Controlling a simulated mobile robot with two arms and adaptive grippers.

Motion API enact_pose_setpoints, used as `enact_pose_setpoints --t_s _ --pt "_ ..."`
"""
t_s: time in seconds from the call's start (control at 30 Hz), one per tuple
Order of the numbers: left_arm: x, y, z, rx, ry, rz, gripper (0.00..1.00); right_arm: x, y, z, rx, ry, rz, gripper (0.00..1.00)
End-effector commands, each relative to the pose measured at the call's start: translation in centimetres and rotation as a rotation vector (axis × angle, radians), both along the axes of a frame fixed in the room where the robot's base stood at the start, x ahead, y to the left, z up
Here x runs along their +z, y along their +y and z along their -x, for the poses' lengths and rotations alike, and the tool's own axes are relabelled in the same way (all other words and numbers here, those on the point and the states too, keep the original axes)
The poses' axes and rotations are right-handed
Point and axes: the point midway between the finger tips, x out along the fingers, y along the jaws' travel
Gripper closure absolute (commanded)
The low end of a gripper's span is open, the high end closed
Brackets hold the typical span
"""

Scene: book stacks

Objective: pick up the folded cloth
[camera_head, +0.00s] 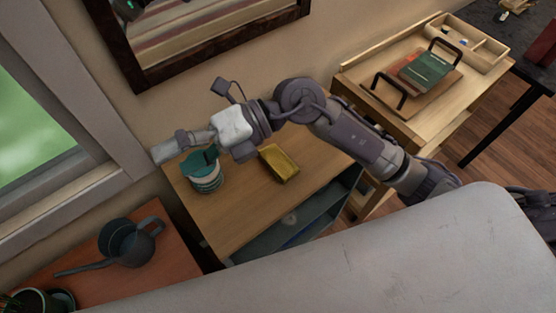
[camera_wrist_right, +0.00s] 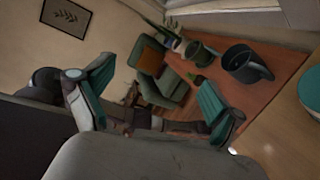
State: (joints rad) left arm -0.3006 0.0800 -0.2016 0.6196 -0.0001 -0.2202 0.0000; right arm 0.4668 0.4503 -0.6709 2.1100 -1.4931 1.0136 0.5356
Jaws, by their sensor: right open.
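The folded cloth seems to be the yellow, block-like bundle (camera_head: 281,164) lying on the wooden top of the drawer cabinet, in the head view. My right gripper (camera_head: 170,150) reaches over the cabinet from the right, beyond the cloth to its left, and points toward the window wall. It is apart from the cloth. In the right wrist view the two fingers of my right gripper (camera_wrist_right: 152,98) are spread wide with nothing between them. The cloth does not show in that view. My left gripper is not in view.
A teal-lidded tub (camera_head: 206,176) stands on the cabinet (camera_head: 235,205), close to my right gripper. The cabinet's drawer (camera_head: 300,222) is open. A watering can (camera_head: 130,243) stands on the lower reddish table at left. A tray (camera_head: 385,95) holding books stands at upper right.

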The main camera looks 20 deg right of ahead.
Motion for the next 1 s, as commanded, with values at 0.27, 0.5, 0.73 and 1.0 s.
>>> enact_pose_setpoints --t_s 0.27,0.5,0.73,1.0 --pt "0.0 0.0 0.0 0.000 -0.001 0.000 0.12 -10.7 -11.3 -4.9 0.056 -0.156 0.914 0.06" --pt "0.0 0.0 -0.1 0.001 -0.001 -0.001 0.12 -11.1 -19.6 -7.9 -0.036 -0.145 1.327 0.06" --pt "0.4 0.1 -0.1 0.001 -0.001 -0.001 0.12 -13.5 -20.8 -8.0 -0.049 -0.133 1.387 0.06" --pt "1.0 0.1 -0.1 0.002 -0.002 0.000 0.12 -18.4 -20.7 -8.0 -0.048 -0.135 1.381 0.06"
